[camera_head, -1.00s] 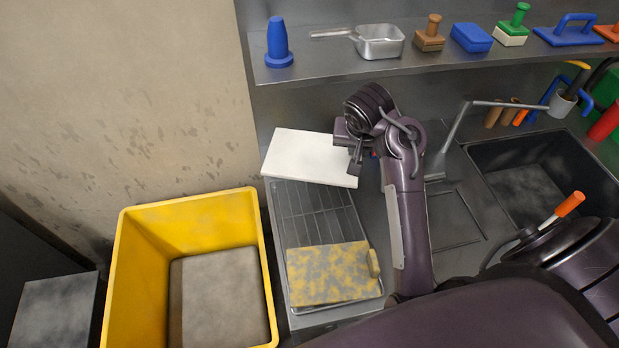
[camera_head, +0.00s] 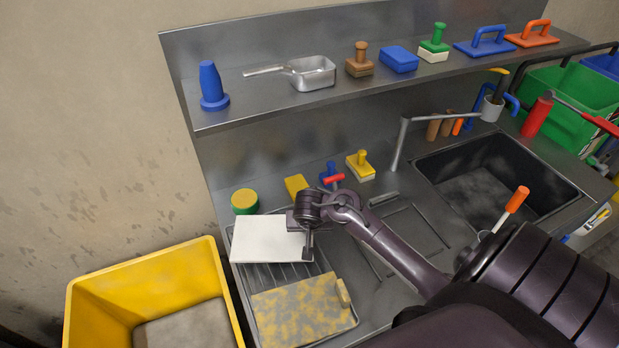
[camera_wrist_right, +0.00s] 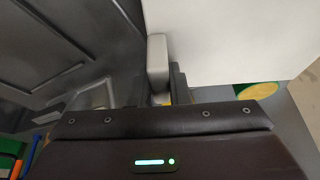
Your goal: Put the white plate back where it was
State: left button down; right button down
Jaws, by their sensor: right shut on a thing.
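The white plate (camera_head: 268,240) is a flat rectangle over the far end of the wire drying rack (camera_head: 240,283) in the head view. My right gripper (camera_head: 306,238) is shut on the plate at its right side. The white plate (camera_wrist_right: 225,40) also fills the upper right of the right wrist view, with one finger of my right gripper (camera_wrist_right: 158,65) at its edge. I cannot tell if the plate touches the rack. A yellow-stained board (camera_head: 300,312) with a small handle lies on the near end of the rack. My left gripper is not in view.
Behind the plate stand a green-yellow round tub (camera_head: 245,201), a yellow block (camera_head: 296,187) and a blue-and-red tool (camera_head: 331,176). A yellow bin (camera_head: 150,285) is left of the rack. The sink (camera_head: 495,172) is at right; a shelf (camera_head: 380,85) with tools runs above.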

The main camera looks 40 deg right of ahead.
jog(key=shift+d+f, duration=0.1)
jog(key=shift+f, duration=0.75)
jog(key=shift+f, duration=0.15)
jog(key=c, duration=1.4)
grip_release()
jog(key=shift+o, duration=0.2)
